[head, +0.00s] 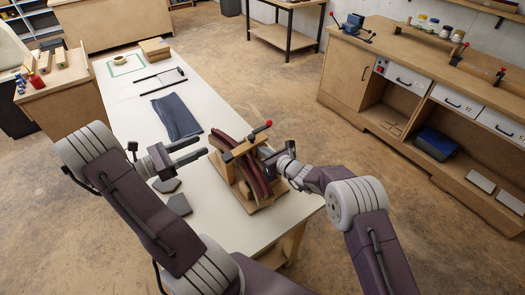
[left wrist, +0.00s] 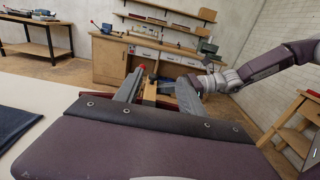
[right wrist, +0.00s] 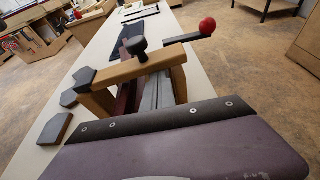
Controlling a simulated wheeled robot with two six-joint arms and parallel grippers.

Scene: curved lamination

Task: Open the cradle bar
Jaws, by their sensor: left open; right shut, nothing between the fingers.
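The wooden cradle (head: 256,203) stands on the near end of the white table and holds a curved dark red lamination (head: 229,147). The wooden cradle bar (head: 243,149) lies across its top. In the right wrist view the bar (right wrist: 110,73) carries a black knob (right wrist: 140,45) and a lever with a red ball (right wrist: 207,27). My left gripper (head: 202,147) is open and empty, left of the cradle, with its fingers towards it. My right gripper (head: 272,158) is shut and empty close to the cradle's right side. Whether it touches the cradle is unclear.
Dark grey pads (head: 179,204) lie left of the cradle. A folded blue cloth (head: 175,116) and a black frame (head: 160,82) lie farther up the table (head: 130,125). A workbench (head: 345,75) stands apart at the right.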

